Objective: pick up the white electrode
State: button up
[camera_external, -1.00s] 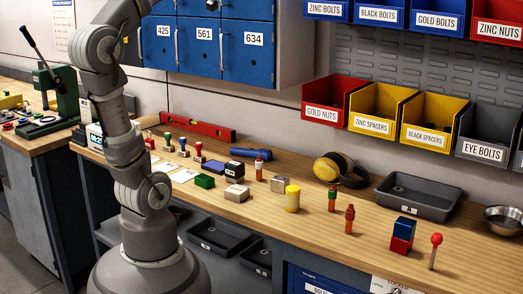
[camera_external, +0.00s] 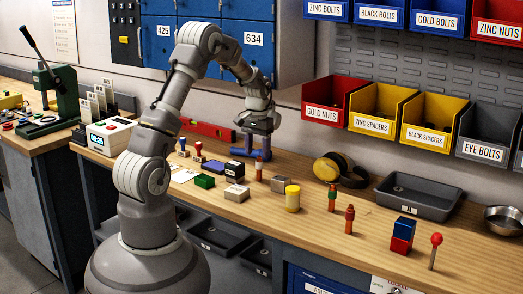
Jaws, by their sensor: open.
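The electrode with a white band (camera_external: 259,168) stands upright on the bench, a slim brown-orange cylinder; its upper part is close below or behind my gripper's fingers and hard to make out. My gripper (camera_external: 257,147) points down over it, open. I cannot tell whether the fingers are around the electrode or just above or behind it. A similar electrode with a green band (camera_external: 332,199) and a red-orange one (camera_external: 350,219) stand further right.
A blue flashlight (camera_external: 246,153) lies close by my gripper. A dark blue box (camera_external: 234,168), metal block (camera_external: 280,184) and yellow cylinder (camera_external: 292,198) stand near. Bench space right of the red-orange electrode is clear up to the red and blue blocks (camera_external: 402,240).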

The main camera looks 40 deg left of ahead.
aim_at(259, 170)
jog(key=f+b, duration=0.1)
jog(key=f, duration=0.1)
jog(key=f+b, duration=0.1)
jog(key=f, duration=0.2)
jog(key=f+b, duration=0.1)
jog(key=f, duration=0.2)
jog(key=shift+w+d, duration=0.15)
jog(key=shift+w, duration=0.1)
jog(key=shift+r, duration=0.1)
grip_shut()
